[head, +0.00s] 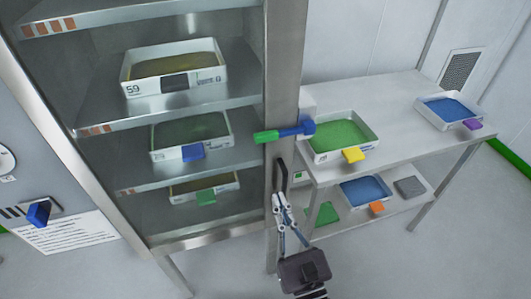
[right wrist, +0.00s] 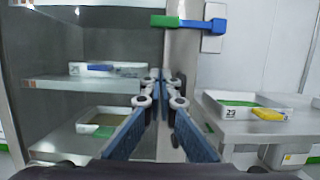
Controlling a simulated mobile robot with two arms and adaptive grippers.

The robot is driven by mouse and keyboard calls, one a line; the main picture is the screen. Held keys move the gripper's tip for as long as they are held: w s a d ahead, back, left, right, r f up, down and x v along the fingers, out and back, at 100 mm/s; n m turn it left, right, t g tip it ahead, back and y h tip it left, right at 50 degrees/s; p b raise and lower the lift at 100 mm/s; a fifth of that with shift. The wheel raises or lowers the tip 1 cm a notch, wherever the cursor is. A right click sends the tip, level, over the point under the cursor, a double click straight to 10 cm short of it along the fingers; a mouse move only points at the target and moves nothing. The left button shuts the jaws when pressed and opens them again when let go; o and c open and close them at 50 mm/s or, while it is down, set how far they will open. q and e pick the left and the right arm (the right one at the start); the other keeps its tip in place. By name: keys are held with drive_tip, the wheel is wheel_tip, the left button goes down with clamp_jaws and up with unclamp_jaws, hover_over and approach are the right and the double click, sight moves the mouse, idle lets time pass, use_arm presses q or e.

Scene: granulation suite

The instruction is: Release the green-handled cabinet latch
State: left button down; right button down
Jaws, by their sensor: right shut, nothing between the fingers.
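The latch is a blue bar with a green handle (head: 268,136). It lies nearly level across the cabinet's steel post, its blue pivot end (head: 306,127) at the right. In the right wrist view the green handle (right wrist: 165,21) is near the top, above the fingers. My right gripper (head: 279,202) is shut and empty, below the latch and in front of the post, near the lower end of a black pull handle (head: 281,178). The fingers (right wrist: 160,76) partly hide that handle in the right wrist view. My left gripper is not in view.
The steel cabinet's shelves hold a tray marked 59 (head: 135,72), a blue-tabbed tray (head: 160,155) and a green-tabbed tray (head: 182,194). Right of the post stands a two-level table (head: 400,100) with several trays. A blue knob (head: 39,213) is on the left panel.

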sight(285, 133)
drive_tip(key=shift+r, duration=0.1)
drive_tip(key=p+x, duration=0.2)
drive_tip(key=x, duration=0.2)
drive_tip(key=p+x, duration=0.1)
drive_tip(key=x, duration=0.4)
drive_tip(key=shift+w+r+p, duration=0.25)
drive_tip(key=shift+r+p, duration=0.05)
drive_tip(key=shift+p, duration=0.05)
drive_tip(key=shift+w+a+r+p, duration=0.1)
drive_tip(key=shift+w+r+p, duration=0.05)
drive_tip(key=shift+r+p, duration=0.35)
drive_tip(key=shift+w+a+r+p, duration=0.1)
drive_tip(key=shift+w+r+p, duration=0.1)
drive_tip(key=shift+r+p, duration=0.25)
drive_tip(key=shift+s+d+r+p, duration=0.1)
drive_tip(key=shift+s+r+p, duration=0.1)
drive_tip(key=shift+r+p, duration=0.5)
drive_tip(key=shift+r, duration=0.15)
drive_tip(key=shift+w, duration=0.1)
drive_tip(key=shift+r, duration=0.1)
